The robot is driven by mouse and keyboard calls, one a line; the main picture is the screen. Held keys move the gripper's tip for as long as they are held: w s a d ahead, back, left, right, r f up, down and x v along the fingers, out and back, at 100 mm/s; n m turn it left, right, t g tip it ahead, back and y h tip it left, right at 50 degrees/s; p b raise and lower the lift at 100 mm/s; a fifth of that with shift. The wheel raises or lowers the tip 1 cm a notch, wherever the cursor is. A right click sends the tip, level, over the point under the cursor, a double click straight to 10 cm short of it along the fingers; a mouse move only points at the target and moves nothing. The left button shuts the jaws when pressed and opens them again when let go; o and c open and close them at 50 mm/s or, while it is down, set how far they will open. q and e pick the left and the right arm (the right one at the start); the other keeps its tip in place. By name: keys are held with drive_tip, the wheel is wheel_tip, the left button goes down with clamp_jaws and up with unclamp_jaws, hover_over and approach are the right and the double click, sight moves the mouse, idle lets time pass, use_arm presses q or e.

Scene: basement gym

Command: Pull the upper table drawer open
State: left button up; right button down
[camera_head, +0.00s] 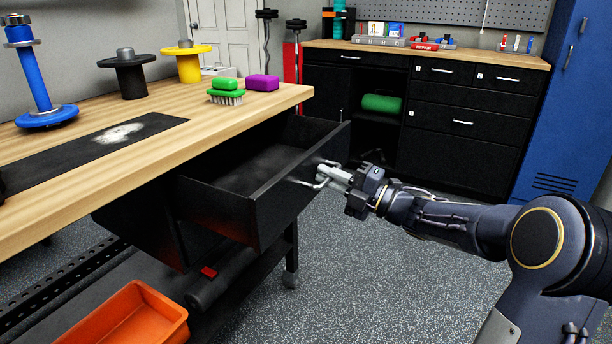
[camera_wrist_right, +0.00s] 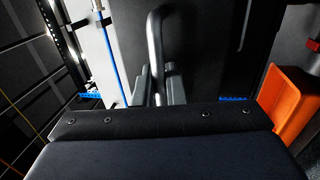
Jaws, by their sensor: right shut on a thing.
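The upper table drawer (camera_head: 282,204) is black and stands well out from under the wooden table top, with its empty inside showing. Its grey bar handle (camera_head: 312,181) is on the front panel. My right gripper (camera_head: 338,174) is at the handle and shut on it. In the right wrist view, the handle (camera_wrist_right: 155,45) rises between the two fingers of my right gripper (camera_wrist_right: 160,88), in front of the dark drawer front. My left gripper is not in view.
The wooden table top (camera_head: 215,115) carries a green brush (camera_head: 226,92), a purple block (camera_head: 262,83) and several spools. An orange bin (camera_head: 130,318) sits low under the table. A black cabinet (camera_head: 460,150) and a blue locker (camera_head: 570,100) stand behind. The speckled floor (camera_head: 380,290) is open.

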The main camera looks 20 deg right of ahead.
drive_tip(key=shift+r+v, duration=0.2)
drive_tip(key=shift+v, duration=0.85)
drive_tip(key=c, duration=1.9)
unclamp_jaws()
drive_tip(key=shift+s, duration=0.1)
drive_tip(key=p+v, duration=0.1)
drive_tip(key=v, duration=0.6)
drive_tip(key=shift+s+d, duration=0.25)
